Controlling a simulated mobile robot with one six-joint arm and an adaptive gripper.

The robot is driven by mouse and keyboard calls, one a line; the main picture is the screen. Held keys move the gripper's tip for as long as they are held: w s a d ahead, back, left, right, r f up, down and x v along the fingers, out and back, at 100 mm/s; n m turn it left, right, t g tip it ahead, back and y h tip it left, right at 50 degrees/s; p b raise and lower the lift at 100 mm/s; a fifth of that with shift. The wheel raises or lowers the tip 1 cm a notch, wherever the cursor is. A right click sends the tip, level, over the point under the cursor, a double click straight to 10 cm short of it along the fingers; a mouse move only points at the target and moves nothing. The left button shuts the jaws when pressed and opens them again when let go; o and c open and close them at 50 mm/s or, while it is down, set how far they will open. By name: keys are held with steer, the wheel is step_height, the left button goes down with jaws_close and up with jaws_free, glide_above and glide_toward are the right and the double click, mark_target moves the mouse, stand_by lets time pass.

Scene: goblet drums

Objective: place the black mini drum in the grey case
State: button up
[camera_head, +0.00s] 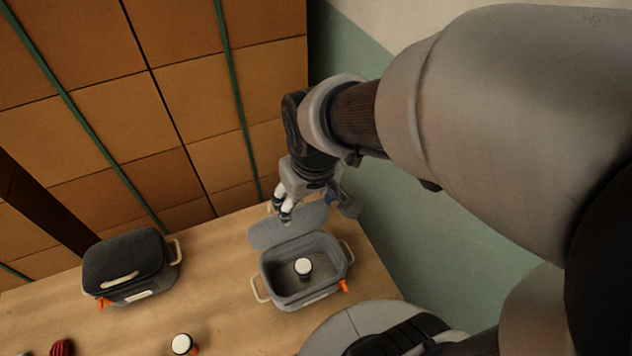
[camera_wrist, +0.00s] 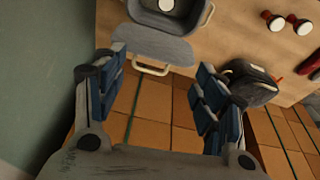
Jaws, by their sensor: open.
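The grey case (camera_head: 325,285) stands open on the table, its lid (camera_head: 290,226) tipped back on the far side. A small drum with a white head and dark body (camera_head: 303,268), the black mini drum, stands upright inside on the case floor. In the wrist view, the case (camera_wrist: 204,17) is at the top edge, with the drum's white head (camera_wrist: 167,5) in it and the lid (camera_wrist: 150,44) nearer. My gripper (camera_head: 284,207) is above and behind the lid, apart from the drum. In the wrist view, my gripper (camera_wrist: 160,88) is open with nothing between its fingers.
A closed black case (camera_head: 125,262) stands at the left of the table. A white-topped reddish drum (camera_head: 183,345) and a dark red item (camera_head: 61,348) are near the front. The wooden table (camera_head: 215,270) is clear between the two cases. A tiled brown surface lies behind.

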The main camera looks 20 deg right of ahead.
steer(key=s+r+m+t, duration=0.1)
steer(key=s+r, duration=0.7)
steer(key=s, duration=0.3)
steer(key=shift+t, duration=0.3)
steer(key=shift+w, duration=0.1)
steer(key=shift+c, duration=0.5)
